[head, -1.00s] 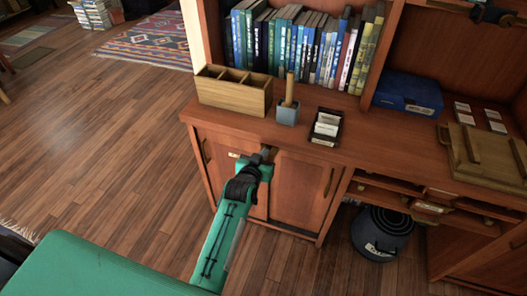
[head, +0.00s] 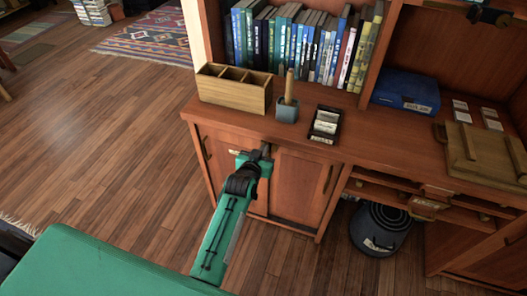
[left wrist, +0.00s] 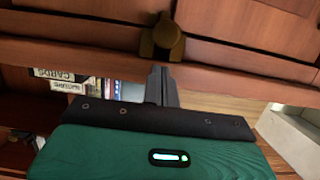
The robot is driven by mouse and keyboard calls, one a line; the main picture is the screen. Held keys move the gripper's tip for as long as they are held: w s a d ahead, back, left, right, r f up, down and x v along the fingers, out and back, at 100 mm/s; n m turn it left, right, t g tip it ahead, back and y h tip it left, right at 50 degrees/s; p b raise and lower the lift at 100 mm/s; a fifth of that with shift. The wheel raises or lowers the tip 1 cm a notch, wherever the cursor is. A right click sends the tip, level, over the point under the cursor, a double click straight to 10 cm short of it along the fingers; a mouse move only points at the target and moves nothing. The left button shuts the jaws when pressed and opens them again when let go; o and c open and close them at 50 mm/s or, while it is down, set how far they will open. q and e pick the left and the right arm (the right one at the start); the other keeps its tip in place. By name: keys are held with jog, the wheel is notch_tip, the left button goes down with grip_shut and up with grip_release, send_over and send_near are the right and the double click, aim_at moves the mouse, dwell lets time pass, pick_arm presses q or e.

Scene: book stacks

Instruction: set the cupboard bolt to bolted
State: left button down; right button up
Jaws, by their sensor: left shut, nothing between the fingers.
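The wooden cupboard (head: 300,190) has two lower doors with dark handles, below the desk top. My left gripper (head: 265,150) is shut and empty at the upper front of the doors, close to the gap between them. In the left wrist view its closed fingers (left wrist: 160,74) point at a dark brass piece (left wrist: 162,40) on the wood, which looks like the cupboard bolt. The fingertips are just by it; whether they touch it I cannot tell. In the head view the gripper hides this spot, so the bolt's setting does not show. My right gripper is not in view.
On the desk top stand a wooden divided box (head: 234,88), a blue-grey pot (head: 287,112), a black card tray (head: 325,124) and a blue box (head: 405,93).

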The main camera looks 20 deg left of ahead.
pick_arm(q)
notch_tip(320, 180, up, 3)
jog(key=shift+f+p, duration=0.1)
jog(key=shift+p, duration=0.85)
jog(key=b+v, duration=0.1)
jog(key=v, duration=0.8)
jog(key=shift+s+f, duration=0.2)
jog(key=shift+s, duration=0.3)
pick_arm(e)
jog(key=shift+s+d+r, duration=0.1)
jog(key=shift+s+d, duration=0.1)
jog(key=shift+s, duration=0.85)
pick_arm(q)
jog(key=shift+f, duration=0.1)
